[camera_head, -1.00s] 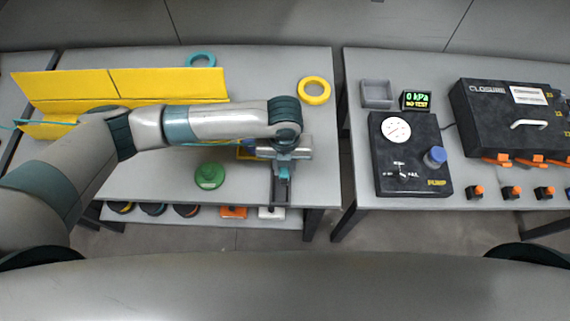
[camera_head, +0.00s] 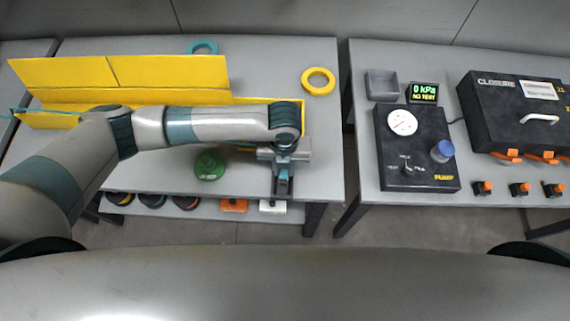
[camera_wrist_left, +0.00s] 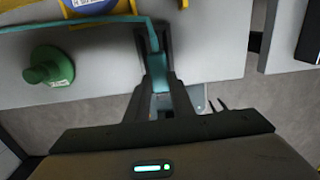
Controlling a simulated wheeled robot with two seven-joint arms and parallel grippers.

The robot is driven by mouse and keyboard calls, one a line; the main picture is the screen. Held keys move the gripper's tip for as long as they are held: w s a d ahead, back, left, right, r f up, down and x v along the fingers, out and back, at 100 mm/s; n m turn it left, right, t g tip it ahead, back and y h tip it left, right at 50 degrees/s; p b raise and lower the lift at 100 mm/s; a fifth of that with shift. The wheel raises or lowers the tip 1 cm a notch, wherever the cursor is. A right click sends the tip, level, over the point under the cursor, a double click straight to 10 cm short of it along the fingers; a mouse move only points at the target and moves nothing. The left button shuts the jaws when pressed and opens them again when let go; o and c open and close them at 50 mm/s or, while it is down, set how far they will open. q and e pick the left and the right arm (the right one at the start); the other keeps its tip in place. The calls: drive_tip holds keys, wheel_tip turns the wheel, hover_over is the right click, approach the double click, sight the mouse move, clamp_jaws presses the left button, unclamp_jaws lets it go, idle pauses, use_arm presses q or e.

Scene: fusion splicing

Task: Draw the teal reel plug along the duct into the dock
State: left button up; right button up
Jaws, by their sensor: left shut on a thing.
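The teal reel plug (camera_wrist_left: 160,76) is between the fingers of my left gripper (camera_wrist_left: 162,70), which is shut on it near the table's front edge. The gripper also shows in the head view (camera_head: 283,180), pointing down. A teal line (camera_wrist_left: 95,22) comes from the left and bends down to the plug. The yellow duct (camera_head: 170,72) stands along the back of the left table, partly behind my forearm. The line shows at its left end (camera_head: 20,112). I cannot pick out the dock with certainty. My right gripper is out of view.
A green knobbed piece (camera_head: 209,166) stands left of the gripper. A yellow ring (camera_head: 318,72) and a teal ring (camera_head: 203,46) lie behind. A shelf below holds several reels. A gap separates the right table with the pump (camera_head: 425,170) and closure case (camera_head: 515,90).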

sight(282, 172)
use_arm(q)
drive_tip(key=shift+s+a+f+b, duration=0.15)
drive_tip(key=shift+f+b, duration=0.45)
drive_tip(key=shift+f, duration=0.95)
drive_tip(key=shift+a, duration=0.1)
drive_tip(key=shift+f+b, duration=0.4)
drive_tip(key=shift+f, duration=0.25)
drive_tip(key=o, duration=1)
